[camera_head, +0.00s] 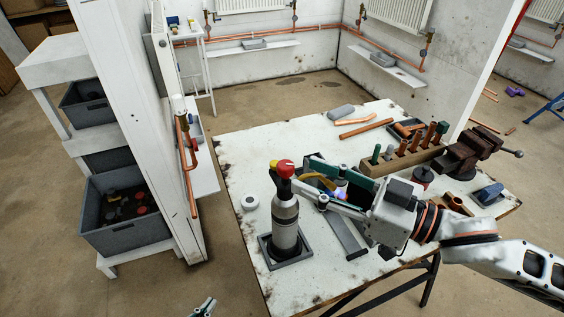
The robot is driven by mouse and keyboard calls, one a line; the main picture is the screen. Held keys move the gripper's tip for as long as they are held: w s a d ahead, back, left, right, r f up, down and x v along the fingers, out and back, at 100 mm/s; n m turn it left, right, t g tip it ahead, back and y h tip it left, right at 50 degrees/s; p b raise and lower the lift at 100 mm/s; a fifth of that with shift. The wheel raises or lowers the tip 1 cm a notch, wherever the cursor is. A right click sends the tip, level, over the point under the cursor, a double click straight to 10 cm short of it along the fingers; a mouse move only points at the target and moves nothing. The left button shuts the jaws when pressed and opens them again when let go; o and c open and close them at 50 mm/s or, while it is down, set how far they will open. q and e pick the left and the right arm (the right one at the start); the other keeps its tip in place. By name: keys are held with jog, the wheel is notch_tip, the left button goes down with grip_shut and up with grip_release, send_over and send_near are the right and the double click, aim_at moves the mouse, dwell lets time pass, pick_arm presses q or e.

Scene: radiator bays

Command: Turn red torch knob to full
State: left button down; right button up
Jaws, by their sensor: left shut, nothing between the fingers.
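The torch is a grey gas cylinder (286,225) standing upright in a dark square holder (265,257) on the white table. Its red knob (285,168) is on top. A yellow curved part (318,180) lies to the right of the torch head, with a small blue-violet glow (342,194) beside it. My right gripper (303,172) reaches in from the right, its two fingers spread, tips just right of the knob; contact cannot be told. The fingers partly hide the torch's right side. My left gripper (203,308) is shut and empty at the bottom edge, low and away from the torch.
On the table (243,150), a white tape roll (250,202) lies left of the torch. A wooden tool block (400,160), a vise (470,152) and copper pipes (365,129) are behind my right arm. A white partition (135,120) and grey crates (125,210) stand left.

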aim_at(293, 170)
jog(key=shift+p+x, duration=0.3)
jog(key=shift+x, duration=2.85)
jog(key=shift+c, duration=0.4)
grip_shut()
